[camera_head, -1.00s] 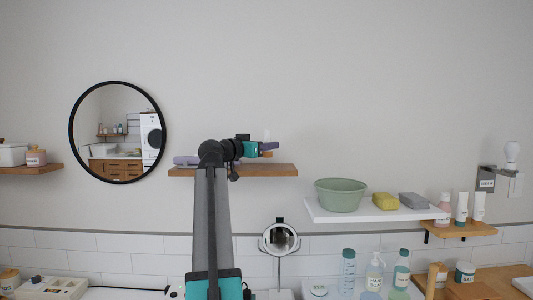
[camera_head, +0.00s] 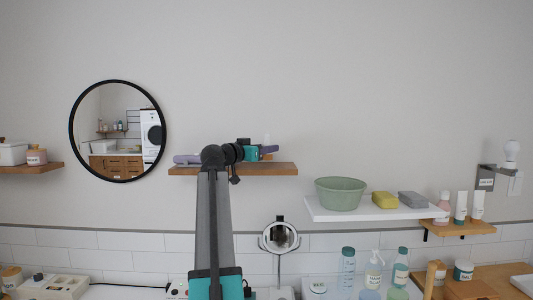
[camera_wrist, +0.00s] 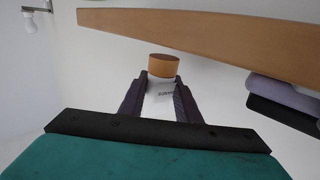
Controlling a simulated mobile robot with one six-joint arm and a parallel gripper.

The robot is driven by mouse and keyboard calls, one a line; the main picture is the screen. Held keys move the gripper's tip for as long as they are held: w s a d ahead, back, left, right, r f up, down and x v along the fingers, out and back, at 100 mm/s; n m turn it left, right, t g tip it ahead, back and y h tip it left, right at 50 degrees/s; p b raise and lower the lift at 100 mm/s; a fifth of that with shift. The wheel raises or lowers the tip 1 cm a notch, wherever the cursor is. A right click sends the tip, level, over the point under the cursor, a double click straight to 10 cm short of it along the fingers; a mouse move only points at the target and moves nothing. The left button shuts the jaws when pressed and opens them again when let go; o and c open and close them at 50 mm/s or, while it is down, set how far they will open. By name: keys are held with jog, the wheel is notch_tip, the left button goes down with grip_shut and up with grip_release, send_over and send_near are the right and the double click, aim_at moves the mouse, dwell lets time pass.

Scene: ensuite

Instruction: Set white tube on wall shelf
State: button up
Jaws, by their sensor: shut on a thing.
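My gripper (camera_wrist: 160,98) is shut on the white tube (camera_wrist: 159,103) in the wrist view, with one dark finger on each side. The tube is mostly hidden there; a little white shows above the fingers. In the wrist view, which looks upside down, the shelf edge (camera_wrist: 190,29) is apart from the cap.
A purple folded item (camera_head: 187,159) lies at the shelf's left end, and it shows with a dark item in the wrist view (camera_wrist: 285,95). A white shelf (camera_head: 375,213) to the right holds a green bowl (camera_head: 341,193). A round mirror (camera_head: 117,130) hangs left.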

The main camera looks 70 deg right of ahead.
jog(key=shift+f+p, duration=0.3)
jog(key=shift+f, duration=0.65)
jog(key=shift+f, duration=0.15)
jog(key=o, duration=1.2)
jog(key=shift+r, duration=0.2)
jog(key=b+v, duration=0.3)
jog(key=v, duration=0.9)
